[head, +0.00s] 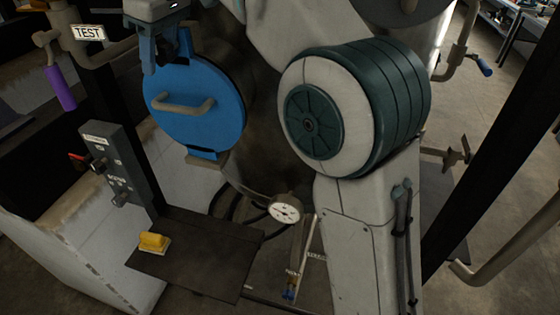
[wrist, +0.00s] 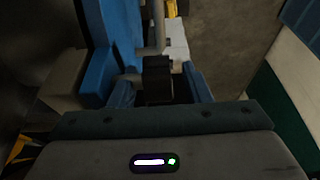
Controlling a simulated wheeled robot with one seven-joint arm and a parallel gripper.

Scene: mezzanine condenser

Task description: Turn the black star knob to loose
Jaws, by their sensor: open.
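A black knob-like piece (wrist: 157,78), which I take for the star knob, shows in the wrist view between the two fingers of my gripper (wrist: 160,88). The fingers are open, one on each side of it; I cannot tell whether they touch it. In the head view my gripper (head: 162,55) is at the top edge of the round blue hatch (head: 195,125), pointing down. The knob cannot be made out there, as my gripper covers that spot. Its star shape and any loose marking are not readable.
The hatch has a tan bar handle (head: 185,105). A purple-gripped lever (head: 60,88) and a TEST tag (head: 89,32) are at left. A grey control panel (head: 115,165) stands below them. A yellow block (head: 153,241) lies on a dark plate. A gauge (head: 285,209) is lower centre.

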